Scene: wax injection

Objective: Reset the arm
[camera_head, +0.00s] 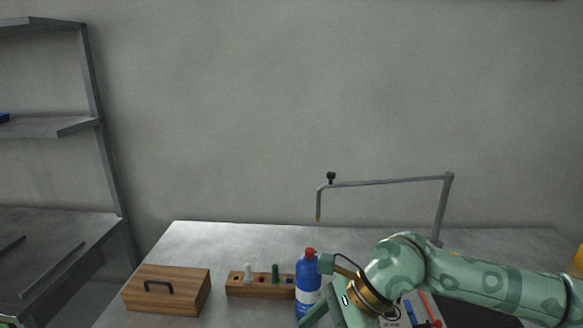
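My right arm comes in from the right in the head view, pale green with a brass-coloured ring. Its wrist and gripper (322,311) are at the lower middle, just right of and partly in front of a blue bottle (307,272) with a red cap and a white band. The bottle stands upright on the metal table (215,243). The fingertips are cut off or hidden, so I cannot tell whether this gripper is open or shut, or whether it touches the bottle. My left gripper is not in view.
A wooden box (185,292) with a dark handle sits at the left of the table. A wooden rack (240,291) with small pegs stands between it and the bottle. A bent metal pipe (390,181) rises behind my arm. Grey shelving (92,90) stands at far left.

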